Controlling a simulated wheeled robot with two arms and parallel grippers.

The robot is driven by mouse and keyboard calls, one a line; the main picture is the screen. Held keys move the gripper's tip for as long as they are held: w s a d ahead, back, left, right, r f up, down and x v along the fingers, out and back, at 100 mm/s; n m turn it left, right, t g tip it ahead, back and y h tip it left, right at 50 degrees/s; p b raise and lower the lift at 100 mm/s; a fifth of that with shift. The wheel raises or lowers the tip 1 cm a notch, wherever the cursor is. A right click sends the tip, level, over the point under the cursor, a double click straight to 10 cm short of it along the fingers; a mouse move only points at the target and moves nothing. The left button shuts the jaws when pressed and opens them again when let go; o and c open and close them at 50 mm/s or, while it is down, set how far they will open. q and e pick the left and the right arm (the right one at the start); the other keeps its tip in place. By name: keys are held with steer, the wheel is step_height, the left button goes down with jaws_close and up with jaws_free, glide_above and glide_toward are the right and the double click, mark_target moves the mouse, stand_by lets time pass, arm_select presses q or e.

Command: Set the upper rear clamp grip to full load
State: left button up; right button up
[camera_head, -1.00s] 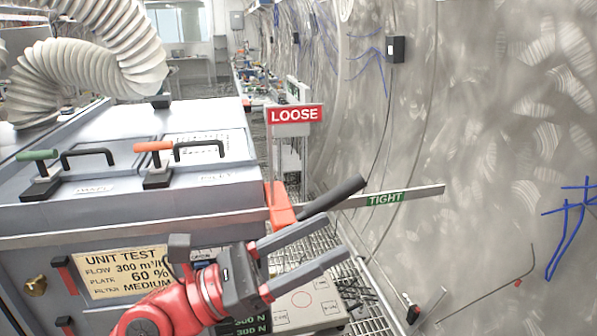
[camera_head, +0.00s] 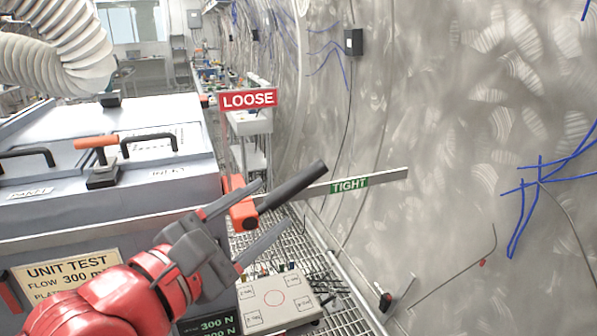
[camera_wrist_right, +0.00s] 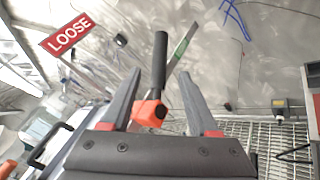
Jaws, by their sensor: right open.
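The clamp grip is a lever with a black handle (camera_head: 292,186) and an orange base (camera_head: 240,208) at the unit's right corner. It slopes up to the right, its tip near the green TIGHT plate (camera_head: 349,185). The red LOOSE plate (camera_head: 248,99) is higher, to the left. My right gripper (camera_head: 275,206) is open, fingers pointing toward the lever. In the right wrist view, the black handle (camera_wrist_right: 160,62) and orange base (camera_wrist_right: 150,112) appear between the open fingers (camera_wrist_right: 159,76), with gaps on both sides; contact cannot be told. My left gripper is not in view.
The grey unit (camera_head: 100,215) with an orange-handled latch (camera_head: 97,143) fills the left side. A box (camera_head: 278,300) and a display reading 300 N (camera_head: 208,325) are below my gripper. The curved tunnel wall (camera_head: 450,120) is on the right, beyond a grating walkway.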

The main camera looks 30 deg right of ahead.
mark_target(291, 190)
steer(key=p+x, duration=0.2)
steer(key=x, duration=0.6)
steer(key=shift+r, duration=0.1)
steer(key=shift+w+d+p, duration=0.2)
steer(key=shift+d+p, duration=0.1)
steer(key=shift+d, duration=0.15)
steer(key=shift+c, duration=0.2)
jaws_close()
stand_by(0.5)
